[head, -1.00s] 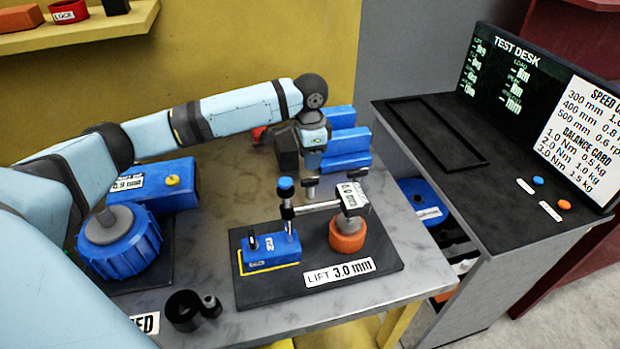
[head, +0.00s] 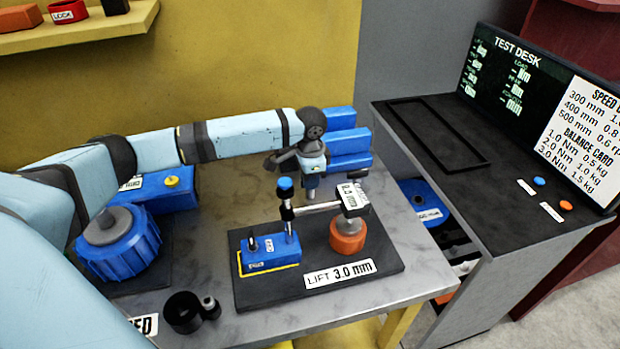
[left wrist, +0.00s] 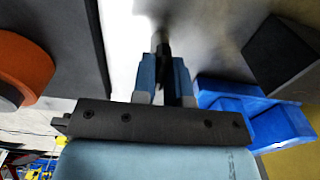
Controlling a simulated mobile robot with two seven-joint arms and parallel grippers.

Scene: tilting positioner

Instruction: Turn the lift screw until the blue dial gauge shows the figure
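The blue gauge stand (head: 270,253) sits on a dark base plate (head: 255,292), with a blue-topped post (head: 287,210) and an arm reaching right. A small display (head: 354,198) at the arm's end is too blurred to read surely. An orange round knob (head: 346,240) is below the display. A label (head: 339,273) reads "LIFT 3.0 mm". My left gripper (head: 312,176) is over a grey upright piece (head: 311,190) behind the gauge arm. In the left wrist view, its fingers (left wrist: 163,78) flank a dark part (left wrist: 162,45); I cannot tell whether they grip it. My right gripper is out of view.
Blue blocks (head: 348,140) stand behind my left gripper. A blue ribbed drum (head: 120,245) and blue box (head: 172,190) are at left. Black rings (head: 183,312) lie at the front. The test desk (head: 480,170) stands at right.

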